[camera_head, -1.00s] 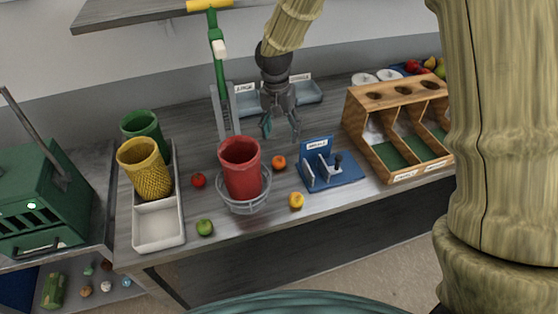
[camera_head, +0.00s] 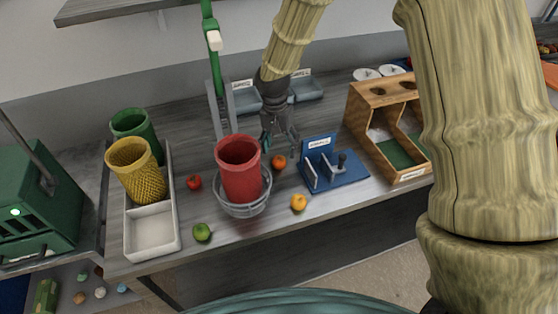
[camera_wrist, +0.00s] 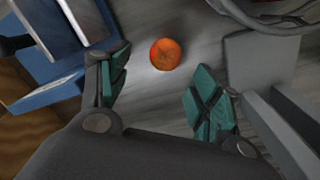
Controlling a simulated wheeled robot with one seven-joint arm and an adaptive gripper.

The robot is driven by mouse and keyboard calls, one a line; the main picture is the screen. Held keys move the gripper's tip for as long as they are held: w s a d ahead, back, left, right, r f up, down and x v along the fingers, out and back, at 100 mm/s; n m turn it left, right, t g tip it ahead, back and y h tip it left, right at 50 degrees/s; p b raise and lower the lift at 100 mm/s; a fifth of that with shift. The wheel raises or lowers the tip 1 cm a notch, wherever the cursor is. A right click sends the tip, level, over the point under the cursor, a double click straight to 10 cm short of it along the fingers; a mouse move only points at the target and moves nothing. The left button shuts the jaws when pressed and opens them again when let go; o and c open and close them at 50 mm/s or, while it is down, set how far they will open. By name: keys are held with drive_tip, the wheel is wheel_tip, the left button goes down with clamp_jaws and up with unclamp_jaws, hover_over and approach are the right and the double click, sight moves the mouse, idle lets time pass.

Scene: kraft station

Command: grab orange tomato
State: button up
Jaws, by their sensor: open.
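The orange tomato (camera_head: 279,162) rests on the grey counter, between the red cup and the blue stand. It also shows in the wrist view (camera_wrist: 165,54), beyond and between my fingertips and touching neither. My gripper (camera_head: 281,150) is open and empty, just above and behind the tomato in the head view. In the wrist view my gripper (camera_wrist: 160,95) has its two green-padded fingers spread wide, with bare counter between them.
A red cup (camera_head: 240,168) stands in a wire basket (camera_head: 243,208) left of the tomato. A blue stand (camera_head: 335,175) is to its right. A yellow tomato (camera_head: 299,202), a green one (camera_head: 201,232) and a red one (camera_head: 194,182) lie nearby. A wooden divided box (camera_head: 365,122) stands further right.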

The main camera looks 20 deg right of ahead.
sight(279, 158)
drive_tip(key=shift+s+a+f+p, duration=0.15)
drive_tip(key=shift+f+p, duration=0.45)
drive_tip(key=shift+f, duration=0.3)
drive_tip(key=shift+s+a+f+p, duration=0.15)
drive_tip(key=shift+f+p, duration=0.4)
drive_tip(key=shift+f, duration=1.3)
drive_tip(key=c, duration=1)
